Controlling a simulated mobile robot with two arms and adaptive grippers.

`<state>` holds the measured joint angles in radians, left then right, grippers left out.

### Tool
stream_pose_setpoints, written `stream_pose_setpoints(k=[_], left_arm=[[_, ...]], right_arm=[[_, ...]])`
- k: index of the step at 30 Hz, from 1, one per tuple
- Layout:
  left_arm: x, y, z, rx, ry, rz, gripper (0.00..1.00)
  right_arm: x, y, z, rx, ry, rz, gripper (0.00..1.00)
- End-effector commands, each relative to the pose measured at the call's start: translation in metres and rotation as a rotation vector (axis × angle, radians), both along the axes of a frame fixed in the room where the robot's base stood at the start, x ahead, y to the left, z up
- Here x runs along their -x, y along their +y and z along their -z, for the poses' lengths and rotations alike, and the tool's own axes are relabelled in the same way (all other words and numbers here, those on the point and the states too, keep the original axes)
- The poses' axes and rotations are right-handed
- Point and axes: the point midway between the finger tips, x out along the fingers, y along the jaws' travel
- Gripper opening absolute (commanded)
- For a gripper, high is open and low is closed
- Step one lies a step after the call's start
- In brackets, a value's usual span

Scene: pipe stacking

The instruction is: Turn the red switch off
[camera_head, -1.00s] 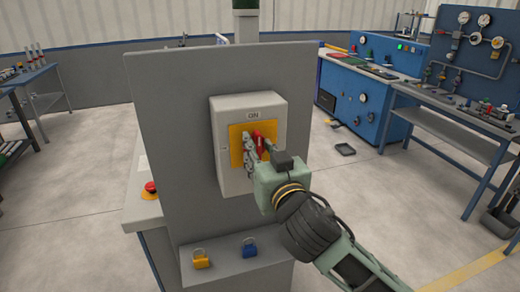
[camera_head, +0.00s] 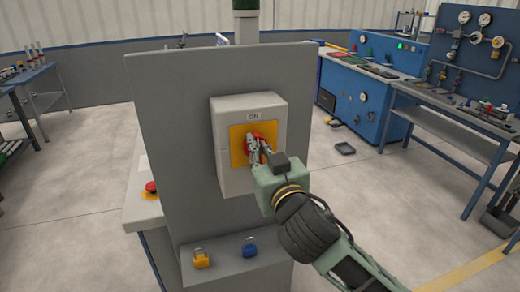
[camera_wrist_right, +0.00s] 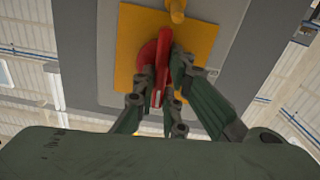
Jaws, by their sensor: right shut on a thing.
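The red switch (camera_head: 268,130) sits on a yellow plate (camera_head: 237,152) on the front of a grey box (camera_head: 235,181) marked ON at its top. My right gripper (camera_head: 258,151) is at the switch, its fingers closed around the red handle and hiding part of it. In the right wrist view the red switch (camera_wrist_right: 160,74) shows as a round base with an upright handle. The fingers of the right gripper (camera_wrist_right: 160,98) are on both sides of that handle. My left gripper is not in view.
The box is mounted on a grey upright panel (camera_head: 165,130). A yellow padlock (camera_head: 201,260) and a blue padlock (camera_head: 249,249) rest on the ledge below. A red button (camera_head: 151,187) is left of the panel. Blue workbenches stand at the right.

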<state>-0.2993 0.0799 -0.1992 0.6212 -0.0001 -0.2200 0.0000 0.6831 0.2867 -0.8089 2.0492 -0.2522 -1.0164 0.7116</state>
Motion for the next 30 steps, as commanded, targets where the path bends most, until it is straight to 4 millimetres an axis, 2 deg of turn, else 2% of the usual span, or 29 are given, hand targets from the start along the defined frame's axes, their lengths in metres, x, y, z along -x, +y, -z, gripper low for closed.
stream_pose_setpoints(k=[30], left_arm=[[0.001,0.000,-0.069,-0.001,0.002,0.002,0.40]], right_arm=[[0.002,0.007,0.001,0.883,-0.285,-0.001,0.00]])
